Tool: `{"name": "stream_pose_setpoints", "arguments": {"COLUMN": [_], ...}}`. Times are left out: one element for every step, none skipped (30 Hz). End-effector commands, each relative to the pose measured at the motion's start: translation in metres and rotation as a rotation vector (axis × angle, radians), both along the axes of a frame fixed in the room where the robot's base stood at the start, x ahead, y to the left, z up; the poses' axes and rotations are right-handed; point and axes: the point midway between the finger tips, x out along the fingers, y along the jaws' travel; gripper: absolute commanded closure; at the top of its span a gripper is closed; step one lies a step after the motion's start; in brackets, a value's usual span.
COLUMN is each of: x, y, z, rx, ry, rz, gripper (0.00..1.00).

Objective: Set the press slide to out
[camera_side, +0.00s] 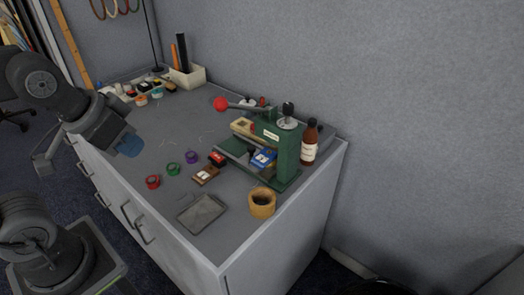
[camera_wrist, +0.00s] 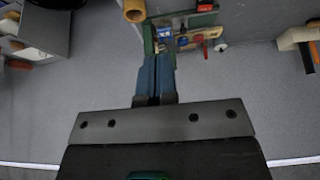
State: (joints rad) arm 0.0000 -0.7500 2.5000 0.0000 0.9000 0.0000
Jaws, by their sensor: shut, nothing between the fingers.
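The green press (camera_side: 288,150) stands near the right end of the grey-topped table, with a lever ending in a red ball (camera_side: 221,103). Its dark slide (camera_side: 232,150) projects leftward from the low base; how far out it is set, I cannot tell. A blue block (camera_side: 264,158) sits at the press, under the head. My gripper (camera_side: 129,147) is at the front left edge of the table, well left of the press, with its blue fingers shut and empty. In the wrist view my gripper (camera_wrist: 157,60) points toward the press, which is partly hidden behind the fingers.
Red (camera_side: 153,182), green (camera_side: 173,169) and purple (camera_side: 192,157) rings lie in front of the press. A stamp (camera_side: 206,174), grey tray (camera_side: 201,213), tan ring (camera_side: 262,203) and brown bottle (camera_side: 310,144) are close by. The left middle of the tabletop is mostly clear.

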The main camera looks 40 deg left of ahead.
Motion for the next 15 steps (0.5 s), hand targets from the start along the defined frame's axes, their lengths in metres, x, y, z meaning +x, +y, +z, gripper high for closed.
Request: {"name": "stream_pose_setpoints", "arguments": {"x": [0.0,0.0,0.0,0.0,0.0,0.0,0.0,0.001,0.001,0.001,0.001,0.001,0.001,0.001,0.002], "y": [0.0,0.0,0.0,0.0,0.0,0.0,0.0,0.0,0.0,0.0,0.0,0.0,0.0,0.0,0.0], "z": [0.0,0.0,0.0,0.0,0.0,0.0,0.002,0.004,0.009,0.014,0.021,0.031,0.038,0.046,0.057], "rx": [0.0,0.0,0.0,0.0,0.0,0.0,0.0,0.0,0.0,0.0,0.0,0.0,0.0,0.0,0.001], "ry": [0.0,0.0,0.0,0.0,0.0,0.0,-0.001,-0.002,-0.003,-0.004,-0.006,-0.007,-0.007,-0.006,-0.003], "rz": [0.0,0.0,0.0,0.0,0.0,0.0,0.0,0.0,0.0,0.0,0.0,0.0,0.0,0.0,-0.003], "gripper": [1.0,1.0,1.0,1.0,0.98,0.94,0.91,0.89,0.85,0.82,0.79,0.75,0.72,0.69,0.66]}}
